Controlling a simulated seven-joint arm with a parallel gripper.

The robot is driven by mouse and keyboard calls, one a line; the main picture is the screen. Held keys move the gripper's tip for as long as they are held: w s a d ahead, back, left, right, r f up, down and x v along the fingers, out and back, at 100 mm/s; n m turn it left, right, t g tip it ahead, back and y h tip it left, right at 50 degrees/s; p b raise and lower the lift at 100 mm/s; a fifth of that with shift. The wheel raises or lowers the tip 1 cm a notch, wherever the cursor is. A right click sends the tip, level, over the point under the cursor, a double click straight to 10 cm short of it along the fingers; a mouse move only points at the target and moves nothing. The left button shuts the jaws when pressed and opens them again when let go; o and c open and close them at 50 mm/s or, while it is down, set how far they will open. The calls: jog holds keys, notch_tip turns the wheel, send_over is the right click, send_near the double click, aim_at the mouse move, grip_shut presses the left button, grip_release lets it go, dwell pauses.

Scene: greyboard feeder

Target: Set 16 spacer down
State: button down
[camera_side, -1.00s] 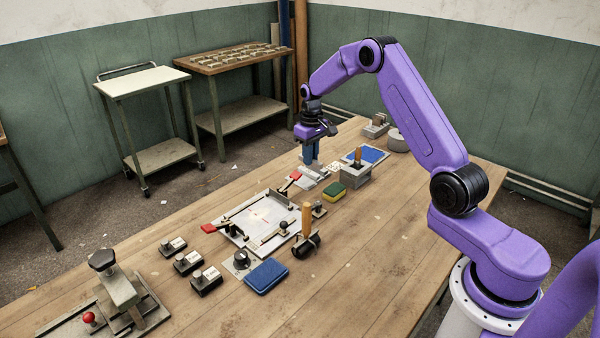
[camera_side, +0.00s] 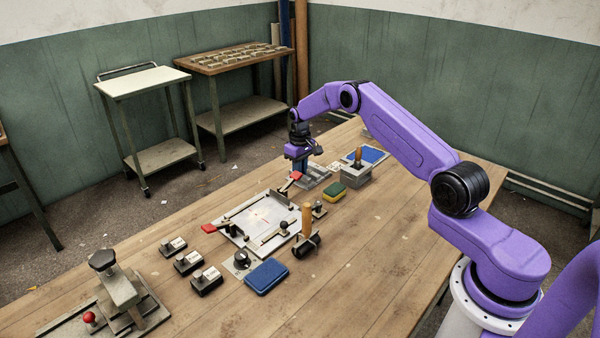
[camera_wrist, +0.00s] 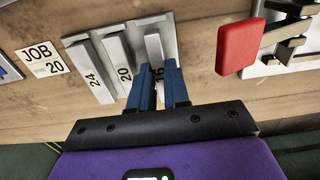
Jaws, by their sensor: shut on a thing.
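The 16 spacer (camera_wrist: 153,48) is a pale grey bar marked 16 in the wrist view. My gripper (camera_wrist: 168,88) has its blue fingers shut on the near end of it, partly covering the number. It is over the right part of a grey spacer holder (camera_wrist: 167,28); I cannot tell whether it rests on the holder. The 24 spacer (camera_wrist: 88,68) and the 20 spacer (camera_wrist: 118,58) lie to its left in the holder. In the side view, my gripper (camera_side: 300,172) is low at the holder (camera_side: 315,177), and the spacer is too small to make out.
A card reading JOB 20 (camera_wrist: 42,60) lies left of the holder. A red-handled clamp (camera_wrist: 240,45) is close on the right. In the side view, a yellow-green sponge (camera_side: 334,191) and a grey block with a wooden-handled tool (camera_side: 357,172) stand nearby.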

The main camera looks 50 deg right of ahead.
jog(key=shift+f, duration=0.35)
jog(key=shift+f, duration=0.1)
jog(key=c, duration=1.1)
grip_release()
